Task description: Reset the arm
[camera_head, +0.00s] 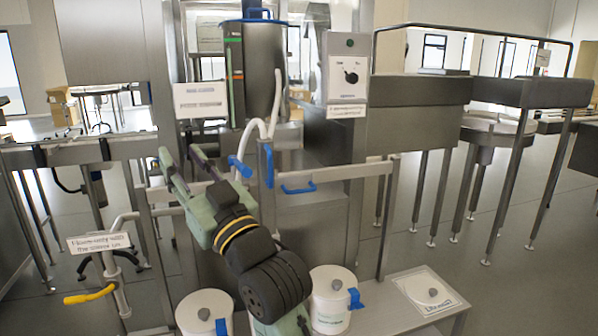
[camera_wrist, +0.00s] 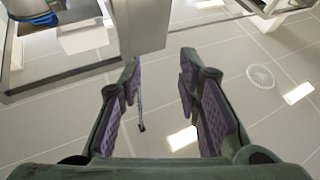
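My gripper (camera_head: 184,168) is raised in the middle of the head view, in front of the filling machine. Its green and purple fingers are spread apart and point up and to the left. In the wrist view my gripper (camera_wrist: 158,78) is open, with nothing between the fingers but floor tiles behind. My arm reaches up from the bottom of the head view and hides part of the machine's lower front.
A steel tank (camera_head: 262,75) stands behind my gripper, with white hoses and blue handles below it. Two white lidded buckets (camera_head: 330,312) (camera_head: 204,312) flank my arm. A yellow-handled valve (camera_head: 90,294) is at left.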

